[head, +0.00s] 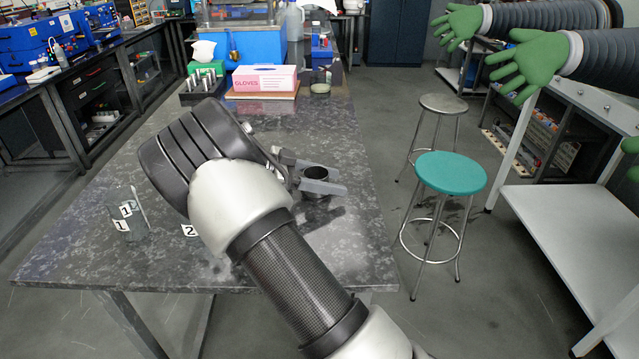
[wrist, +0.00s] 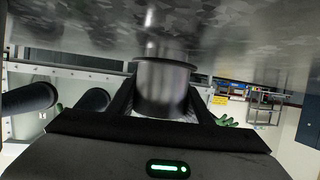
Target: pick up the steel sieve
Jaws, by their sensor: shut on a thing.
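The steel sieve is a short, dark metal cylinder (head: 315,174) near the right side of the stone-topped table. In the wrist view the sieve (wrist: 162,90) shows as a grey cup with a wider rim, between my two fingers. My gripper (head: 327,178) is shut on the sieve, with one finger on each side of its wall. In the wrist view its fingers (wrist: 161,98) lie against both sides. I cannot tell whether the sieve touches the tabletop or hangs just above it.
A pink glove box (head: 266,78), a rack of metal cylinders (head: 203,82) and a small round dish (head: 320,88) are at the back. A teal stool (head: 450,172) stands right of the table.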

